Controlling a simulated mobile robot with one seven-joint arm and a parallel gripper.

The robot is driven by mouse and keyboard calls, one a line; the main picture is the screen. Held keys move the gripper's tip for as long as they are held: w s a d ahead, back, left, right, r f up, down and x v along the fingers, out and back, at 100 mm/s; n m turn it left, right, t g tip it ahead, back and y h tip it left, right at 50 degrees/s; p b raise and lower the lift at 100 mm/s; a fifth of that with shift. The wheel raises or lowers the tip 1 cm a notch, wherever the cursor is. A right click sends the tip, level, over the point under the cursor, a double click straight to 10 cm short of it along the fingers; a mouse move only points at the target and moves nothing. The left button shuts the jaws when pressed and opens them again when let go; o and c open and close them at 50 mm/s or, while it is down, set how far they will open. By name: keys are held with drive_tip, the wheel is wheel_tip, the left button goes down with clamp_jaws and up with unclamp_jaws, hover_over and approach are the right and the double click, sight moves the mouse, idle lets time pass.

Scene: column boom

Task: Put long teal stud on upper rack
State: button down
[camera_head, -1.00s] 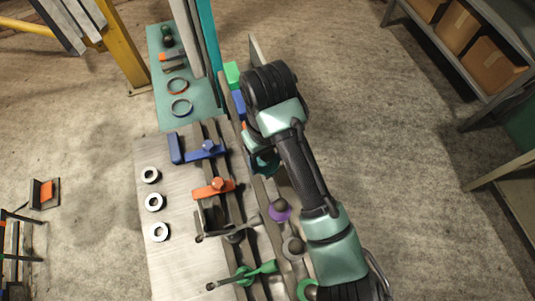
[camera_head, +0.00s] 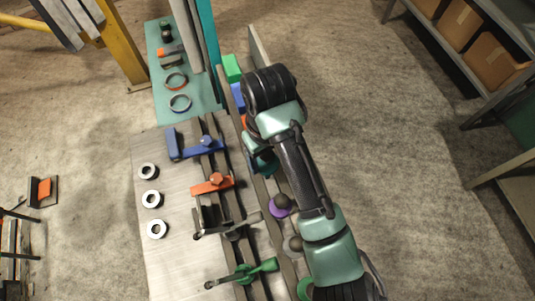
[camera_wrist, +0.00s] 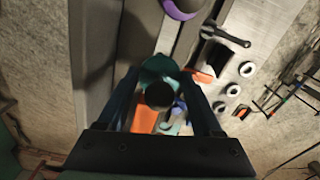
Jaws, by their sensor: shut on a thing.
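The teal stud (camera_wrist: 161,68) has a teal flange and a dark round end. In the wrist view it sits between the fingers of my gripper (camera_wrist: 161,88), which is shut on it. In the head view my arm hides most of the gripper and stud; only a bit of teal shows below the wrist. I cannot tell from these views whether the stud touches anything beneath it. Green (camera_head: 232,68) and blue (camera_head: 238,96) blocks line a long rail beyond my wrist. I cannot tell for certain which part is the upper rack.
A purple-collared stud (camera_head: 280,206) stands beside my forearm. Blue (camera_head: 195,148), orange (camera_head: 212,184) and green (camera_head: 243,273) clamps lie across the bench rails. Three metal rings (camera_head: 151,199) lie on the bench. A teal mat (camera_head: 168,112) lies beyond. Floor to the right is clear up to a shelf.

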sight(268, 164)
drive_tip(key=shift+f+b, duration=1.35)
drive_tip(key=shift+f, duration=0.65)
drive_tip(key=shift+c, duration=1.6)
unclamp_jaws()
drive_tip(key=shift+r, duration=0.2)
drive_tip(key=shift+r+p, duration=3.6)
drive_tip(key=shift+p, duration=0.1)
drive_tip(key=o, duration=0.3)
